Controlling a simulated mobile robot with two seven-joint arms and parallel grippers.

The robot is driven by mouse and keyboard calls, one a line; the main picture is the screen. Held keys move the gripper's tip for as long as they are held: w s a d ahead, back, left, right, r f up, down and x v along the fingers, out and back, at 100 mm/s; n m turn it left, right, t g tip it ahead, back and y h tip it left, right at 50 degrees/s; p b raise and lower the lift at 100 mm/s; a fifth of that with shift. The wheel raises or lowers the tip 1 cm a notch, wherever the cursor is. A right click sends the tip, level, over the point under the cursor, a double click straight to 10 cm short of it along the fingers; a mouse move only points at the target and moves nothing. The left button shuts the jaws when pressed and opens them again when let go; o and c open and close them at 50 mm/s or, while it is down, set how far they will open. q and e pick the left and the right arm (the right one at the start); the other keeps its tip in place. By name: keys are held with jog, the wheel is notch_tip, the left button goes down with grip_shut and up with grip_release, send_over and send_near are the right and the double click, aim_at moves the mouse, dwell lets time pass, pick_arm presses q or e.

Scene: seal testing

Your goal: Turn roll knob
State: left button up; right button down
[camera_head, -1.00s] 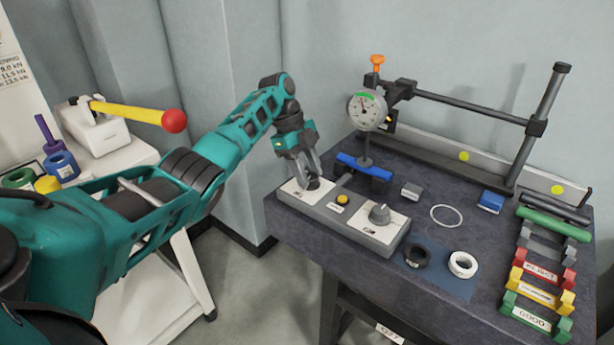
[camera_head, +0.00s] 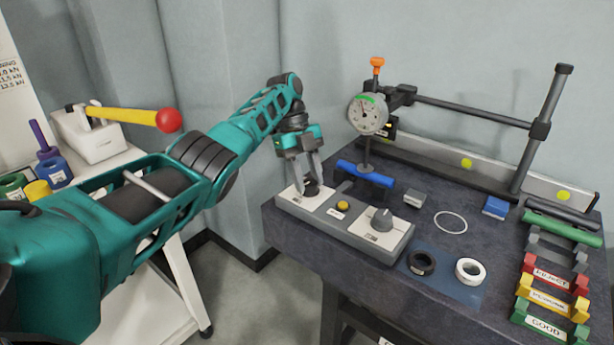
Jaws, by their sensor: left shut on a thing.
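A grey control box (camera_head: 342,230) sits at the front left of the dark table. It has a dark knob (camera_head: 311,188) on its left white plate, a yellow button (camera_head: 343,206) in the middle and a grey knob (camera_head: 381,219) on its right plate. Labels are too small to read, so I cannot tell which is the roll knob. My left gripper (camera_head: 309,189) points down over the left plate, its fingers shut on the dark left knob and partly hiding it. My right gripper is not in view.
A dial gauge (camera_head: 368,115) on a stand rises behind the box, with a blue bar (camera_head: 365,174) below it. A black ring (camera_head: 421,263) and a white ring (camera_head: 469,271) lie on a blue mat. Coloured holders (camera_head: 546,300) line the right. A white cart (camera_head: 160,300) stands left.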

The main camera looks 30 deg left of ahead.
aim_at(307, 180)
pick_arm(q)
jog(key=o, duration=1.1)
jog(key=shift+c, duration=0.2)
notch_tip(307, 180, up, 7)
jog(key=shift+f+p, duration=0.15)
jog(key=shift+p, duration=0.3)
notch_tip(307, 180, up, 13)
jog(key=p, duration=0.5)
jog(key=shift+s, duration=0.1)
